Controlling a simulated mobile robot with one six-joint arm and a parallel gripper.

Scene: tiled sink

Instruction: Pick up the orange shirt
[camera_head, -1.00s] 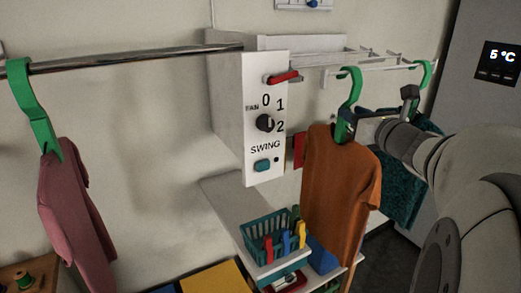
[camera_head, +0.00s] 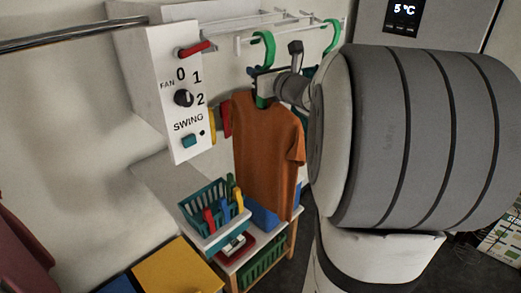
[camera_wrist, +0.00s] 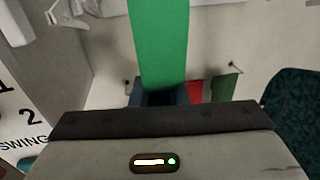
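The orange shirt (camera_head: 268,150) hangs upright from a green hanger (camera_head: 264,50) near the front bar of the wall rack. My gripper (camera_head: 262,84) is at the hanger's neck, just above the shirt's collar. In the wrist view the green hanger (camera_wrist: 160,40) runs down to my fingers (camera_wrist: 160,97), with a finger edge showing on either side of it. Whether the fingers are closed tight on the hanger is hidden. The shirt is not seen in the wrist view.
A fan control box (camera_head: 172,95) stands left of the shirt. A teal basket (camera_head: 205,203) with clothespins sits on a shelf below. A teal garment (camera_wrist: 292,110) hangs close on the right. A pink shirt (camera_head: 22,250) hangs at the far left.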

